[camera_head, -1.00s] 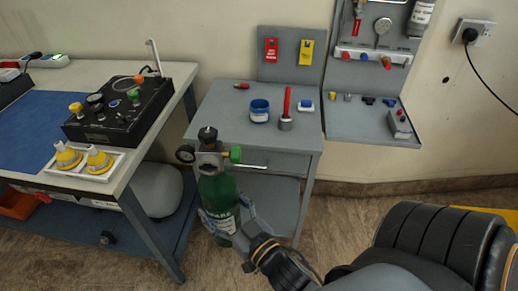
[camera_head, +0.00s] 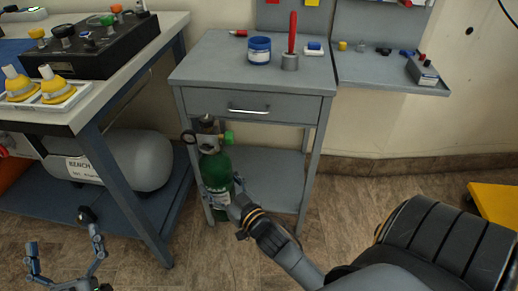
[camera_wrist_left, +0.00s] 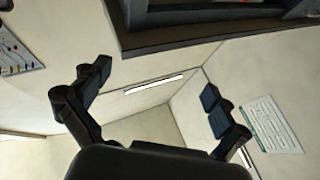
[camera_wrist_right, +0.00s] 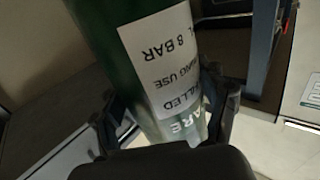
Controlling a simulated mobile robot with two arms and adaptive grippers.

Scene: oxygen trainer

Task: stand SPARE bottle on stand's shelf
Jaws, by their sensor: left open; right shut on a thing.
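The green SPARE bottle (camera_head: 217,178) stands upright in front of the small grey stand, with a gauge and regulator on its top. My right gripper (camera_head: 219,199) is shut around its lower body; in the right wrist view the bottle (camera_wrist_right: 135,50) fills the space between the fingers (camera_wrist_right: 165,115). The stand's lower shelf (camera_head: 265,175) shows behind and right of the bottle, below the drawer, and its bare top faces up. I cannot tell whether the bottle's base touches anything. My left gripper (camera_head: 68,262) is open and empty at the lower left; its fingers also show in the left wrist view (camera_wrist_left: 150,95).
The stand's top (camera_head: 215,60) carries a blue-labelled jar (camera_head: 259,50) and a red-handled tool (camera_head: 291,45). The bench (camera_head: 110,95) on the left has a grey cylinder (camera_head: 135,160) on its under-shelf. A yellow object (camera_head: 495,207) lies at the right. Floor shows between.

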